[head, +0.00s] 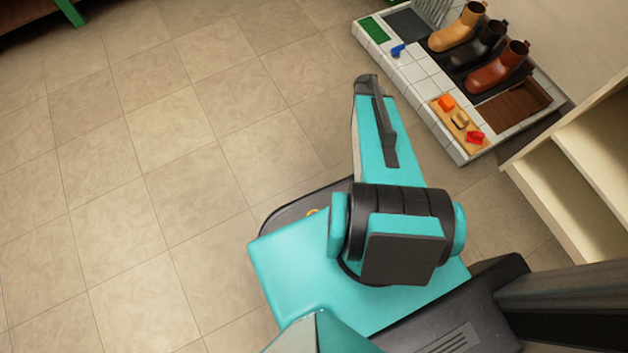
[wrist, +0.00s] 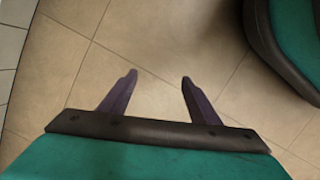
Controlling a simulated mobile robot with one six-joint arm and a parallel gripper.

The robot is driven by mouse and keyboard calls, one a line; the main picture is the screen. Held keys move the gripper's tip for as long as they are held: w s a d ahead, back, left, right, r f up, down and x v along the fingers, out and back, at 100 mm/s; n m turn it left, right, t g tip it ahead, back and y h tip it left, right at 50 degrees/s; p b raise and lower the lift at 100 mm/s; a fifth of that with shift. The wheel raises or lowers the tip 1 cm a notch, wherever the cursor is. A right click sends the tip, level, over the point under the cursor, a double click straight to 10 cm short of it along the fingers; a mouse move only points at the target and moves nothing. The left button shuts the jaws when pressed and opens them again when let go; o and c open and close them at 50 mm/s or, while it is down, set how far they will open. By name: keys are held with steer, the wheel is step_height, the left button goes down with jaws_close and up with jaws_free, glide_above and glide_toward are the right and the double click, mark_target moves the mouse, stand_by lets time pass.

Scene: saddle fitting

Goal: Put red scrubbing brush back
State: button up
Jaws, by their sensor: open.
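In the head view, a small wooden board (head: 447,116) lies on the near part of a tiled platform at the upper right. On its lower end sits a small red item (head: 475,137), which looks like the red scrubbing brush, though it is too small to be sure. A tan-brown item (head: 460,120) and an orange item (head: 446,103) lie beside it on the board. In the wrist view, my gripper (wrist: 159,78) is open and empty, its two dark fingers apart over bare floor. The head view does not clearly show my gripper. The brush does not show in the wrist view.
The tiled platform (head: 430,88) also holds several boots, a blue item (head: 398,50), a green pad (head: 374,28) and a brown tray (head: 514,106). A pale shelf unit (head: 590,150) stands close to its right. The tiled floor (head: 150,150) at left is clear.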

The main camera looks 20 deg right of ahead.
steer(key=s+a, duration=0.1)
steer(key=a, duration=0.4)
steer(key=s+a+f+m, duration=0.1)
steer(key=a, duration=0.4)
steer(key=s+a+f+m, duration=0.1)
steer(key=a, duration=0.4)
steer(key=shift+s+f+g+y, duration=0.1)
steer(key=shift+f+g+y, duration=0.1)
steer(key=shift+g+y, duration=0.2)
steer(key=s+a+m, duration=0.1)
steer(key=s+a, duration=0.1)
steer(key=a, duration=0.2)
steer(key=s+a+m+g, duration=0.1)
steer(key=s+a, duration=0.2)
steer(key=a, duration=0.1)
steer(key=s+a+f+m, duration=0.1)
steer(key=s+a, duration=0.2)
steer(key=a, duration=0.1)
steer(key=shift+s+a+f, duration=0.1)
steer(key=shift+s+a, duration=0.1)
steer(key=shift+a, duration=0.05)
